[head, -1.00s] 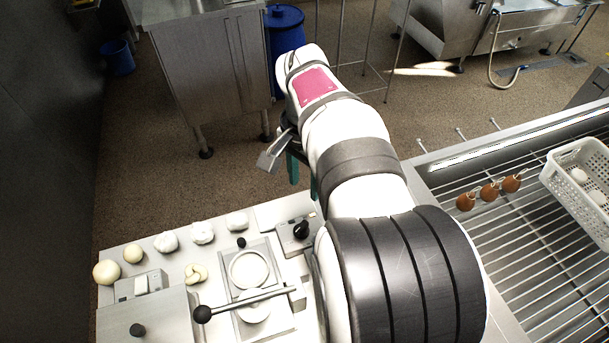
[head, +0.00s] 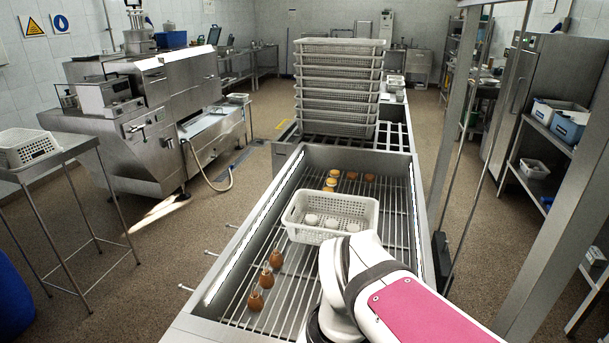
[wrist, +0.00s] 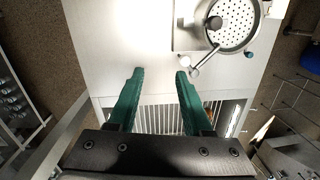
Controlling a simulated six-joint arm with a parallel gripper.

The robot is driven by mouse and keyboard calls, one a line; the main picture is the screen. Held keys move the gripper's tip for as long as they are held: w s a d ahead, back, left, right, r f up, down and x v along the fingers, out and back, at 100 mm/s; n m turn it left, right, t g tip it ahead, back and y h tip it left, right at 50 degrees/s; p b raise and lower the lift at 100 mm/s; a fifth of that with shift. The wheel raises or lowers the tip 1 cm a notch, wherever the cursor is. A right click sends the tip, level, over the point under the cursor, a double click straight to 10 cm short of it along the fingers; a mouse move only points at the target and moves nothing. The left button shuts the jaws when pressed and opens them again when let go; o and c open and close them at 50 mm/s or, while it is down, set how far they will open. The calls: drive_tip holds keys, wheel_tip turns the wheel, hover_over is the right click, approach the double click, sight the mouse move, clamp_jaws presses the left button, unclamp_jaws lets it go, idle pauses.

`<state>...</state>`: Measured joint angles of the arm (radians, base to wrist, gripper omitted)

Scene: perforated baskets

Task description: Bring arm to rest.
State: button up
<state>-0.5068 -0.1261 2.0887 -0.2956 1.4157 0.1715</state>
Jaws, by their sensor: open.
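My gripper (wrist: 158,74) shows in the wrist view with its two green fingers spread apart and nothing between them. Below the fingers is a pale metal surface (wrist: 120,40), with a slatted rack beyond it at the bottom. In the head view only my white and pink arm shows at the lower right; the gripper itself is out of that view.
A white perforated basket (head: 359,209) holding white round items stands on the wire rack (head: 285,300) near my arm. Brown items (head: 266,278) lie left of it, yellow and brown ones behind. A tall stack of baskets (head: 337,90) stands farther back. A post (head: 455,110) rises at right.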

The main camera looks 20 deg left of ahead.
drive_tip(key=s+d+f+m, duration=0.4)
drive_tip(key=s+d, duration=0.4)
drive_tip(key=d, duration=0.3)
drive_tip(key=shift+s+t+y, duration=0.3)
drive_tip(key=shift+y, duration=0.1)
drive_tip(key=shift+d, duration=0.1)
